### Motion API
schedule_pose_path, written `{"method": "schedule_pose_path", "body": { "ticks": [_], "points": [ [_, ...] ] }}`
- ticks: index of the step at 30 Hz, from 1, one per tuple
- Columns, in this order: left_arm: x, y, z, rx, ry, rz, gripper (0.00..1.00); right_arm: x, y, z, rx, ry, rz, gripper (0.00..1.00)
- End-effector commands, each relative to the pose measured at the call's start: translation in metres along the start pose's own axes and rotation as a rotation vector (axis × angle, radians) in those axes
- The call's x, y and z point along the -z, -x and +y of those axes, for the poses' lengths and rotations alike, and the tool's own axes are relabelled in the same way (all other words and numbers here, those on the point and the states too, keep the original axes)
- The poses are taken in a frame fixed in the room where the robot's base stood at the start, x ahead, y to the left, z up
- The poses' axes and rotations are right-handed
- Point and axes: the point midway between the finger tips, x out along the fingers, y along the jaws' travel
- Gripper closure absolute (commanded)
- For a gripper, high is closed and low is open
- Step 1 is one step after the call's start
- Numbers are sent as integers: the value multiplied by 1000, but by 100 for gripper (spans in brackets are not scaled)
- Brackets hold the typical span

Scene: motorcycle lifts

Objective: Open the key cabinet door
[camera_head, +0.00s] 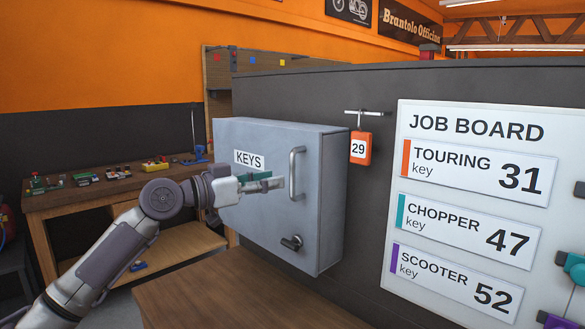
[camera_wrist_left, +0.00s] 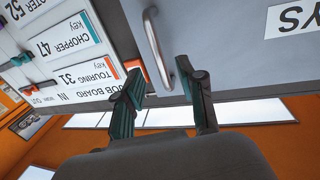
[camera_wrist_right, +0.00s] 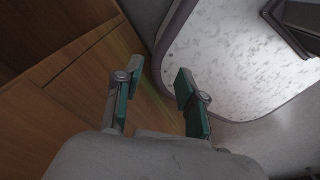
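The grey key cabinet (camera_head: 255,215), labelled KEYS, is fixed to the dark wall, and its door looks shut. A vertical bar handle (camera_head: 293,174) is on the right part of the door, with a dark latch or lock (camera_head: 292,243) below it. My left gripper (camera_head: 270,183) is in front of the door, just left of the handle. In the left wrist view the handle (camera_wrist_left: 155,45) reaches between the two spread fingers (camera_wrist_left: 165,95); I cannot tell whether they touch it. My right gripper (camera_wrist_right: 152,90) shows only in its wrist view, open and empty.
An orange tag numbered 29 (camera_head: 360,148) hangs from a hook right of the cabinet. A white job board (camera_head: 395,275) is further right. A wooden table top (camera_head: 230,300) is below the cabinet. A workbench (camera_head: 90,195) with small parts stands behind my left arm.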

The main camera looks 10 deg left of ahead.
Motion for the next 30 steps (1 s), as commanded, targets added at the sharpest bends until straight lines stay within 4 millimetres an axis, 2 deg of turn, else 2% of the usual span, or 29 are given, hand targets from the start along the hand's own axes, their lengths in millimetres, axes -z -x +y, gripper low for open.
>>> {"method": "schedule_pose_path", "body": {
  "ticks": [3,9,13,22,29,30],
  "points": [
    [4,-25,1,-2,1,0,61,3,13,4,-5,2,3,60],
    [2,-52,0,-1,1,-1,61,10,21,14,-17,2,11,60],
    [1,-59,0,0,0,1,61,11,22,17,-21,1,12,60],
    [0,-61,0,1,-1,0,61,11,22,17,-21,0,13,60],
    [0,-61,0,0,-1,0,99,10,22,16,-20,0,12,60],
    [0,-60,0,0,-1,0,100,10,22,16,-20,0,13,60]
  ]
}}
